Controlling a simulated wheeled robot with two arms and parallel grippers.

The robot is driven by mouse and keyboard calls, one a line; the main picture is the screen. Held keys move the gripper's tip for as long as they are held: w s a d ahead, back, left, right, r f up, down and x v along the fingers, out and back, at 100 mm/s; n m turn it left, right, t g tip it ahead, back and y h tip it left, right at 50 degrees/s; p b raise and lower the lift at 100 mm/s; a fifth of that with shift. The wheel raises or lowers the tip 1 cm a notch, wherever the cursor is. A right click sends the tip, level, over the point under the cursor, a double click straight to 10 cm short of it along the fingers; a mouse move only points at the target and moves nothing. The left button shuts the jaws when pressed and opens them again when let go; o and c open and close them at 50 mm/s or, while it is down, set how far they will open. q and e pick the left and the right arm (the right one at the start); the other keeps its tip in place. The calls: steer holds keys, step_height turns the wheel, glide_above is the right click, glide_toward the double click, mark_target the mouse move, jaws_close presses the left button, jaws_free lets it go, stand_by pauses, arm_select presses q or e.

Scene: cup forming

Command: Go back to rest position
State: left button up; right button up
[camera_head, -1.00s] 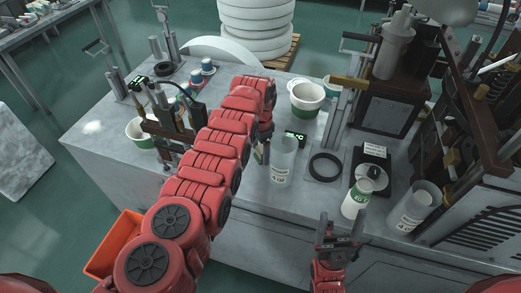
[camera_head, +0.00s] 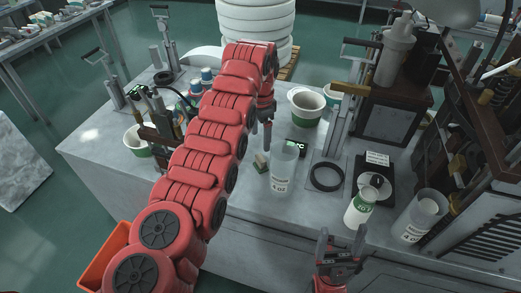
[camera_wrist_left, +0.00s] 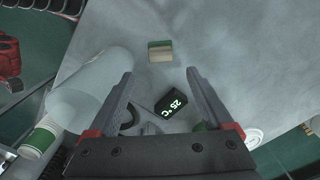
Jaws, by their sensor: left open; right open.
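My left arm reaches across the table in the head view. Its gripper (camera_head: 262,135) hangs near the middle of the table, partly covered by the arm. In the left wrist view that gripper (camera_wrist_left: 160,80) is open, with nothing between its fingers.
A clear beaker (camera_head: 283,168), a small block (camera_head: 261,164) and a digital display (camera_head: 296,146) reading 25 °C are near my left gripper. White-green cups (camera_head: 306,108), a black ring (camera_head: 326,177) and presses (camera_head: 383,111) crowd the table. An orange bin (camera_head: 103,258) sits low at left.

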arm_select(q)
steer(key=shift+r, duration=0.75)
